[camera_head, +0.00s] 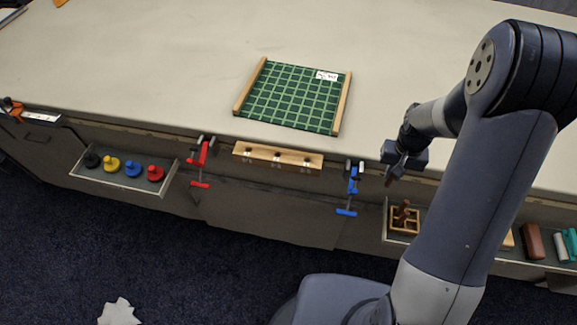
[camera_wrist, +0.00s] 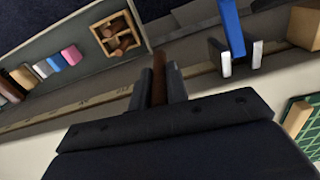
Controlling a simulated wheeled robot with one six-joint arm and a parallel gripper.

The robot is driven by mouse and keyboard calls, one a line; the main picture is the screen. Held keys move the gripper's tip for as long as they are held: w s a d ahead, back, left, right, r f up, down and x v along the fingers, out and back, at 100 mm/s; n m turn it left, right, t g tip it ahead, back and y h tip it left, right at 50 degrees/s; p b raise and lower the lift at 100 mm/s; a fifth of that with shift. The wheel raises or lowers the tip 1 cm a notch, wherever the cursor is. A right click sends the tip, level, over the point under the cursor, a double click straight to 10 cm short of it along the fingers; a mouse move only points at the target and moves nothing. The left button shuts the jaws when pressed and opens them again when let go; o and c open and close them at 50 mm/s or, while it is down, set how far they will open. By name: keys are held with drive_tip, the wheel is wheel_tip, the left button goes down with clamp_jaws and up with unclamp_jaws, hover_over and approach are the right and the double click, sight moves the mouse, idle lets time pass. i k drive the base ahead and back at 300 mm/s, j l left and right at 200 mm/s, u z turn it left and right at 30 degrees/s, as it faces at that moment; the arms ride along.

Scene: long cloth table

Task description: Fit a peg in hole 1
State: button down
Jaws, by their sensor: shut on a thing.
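My gripper (camera_head: 391,174) is shut on a brown peg (camera_wrist: 158,80), held above the table's front edge, right of the blue clamp. The peg's lower end (camera_head: 388,182) shows below the fingers in the head view. A light wooden strip with several dark holes (camera_head: 240,151) is fixed along the table's front edge; its hole labels are too small to read. The gripper is to the right of the strip and apart from it. A divided wooden box (camera_head: 391,228) with brown pegs (camera_head: 403,211) stands in the right-hand tray; it also shows in the wrist view (camera_wrist: 103,28).
A red clamp (camera_head: 203,155) and a blue clamp (camera_head: 352,184) flank the strip. A green gridded board (camera_head: 290,97) with wooden side rails lies behind it. A left tray (camera_head: 117,183) holds coloured knobbed pieces.

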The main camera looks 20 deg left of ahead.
sight(302, 162)
drive_tip(key=j+u, duration=0.15)
drive_tip(key=j, duration=0.35)
drive_tip(key=j+z, duration=0.2)
drive_tip(key=j, duration=0.25)
drive_tip(key=k+j+z, duration=0.2)
drive_tip(key=j, duration=0.2)
drive_tip(key=k+j+z, duration=0.2)
drive_tip(key=j, duration=0.25)
drive_tip(key=i, duration=0.1)
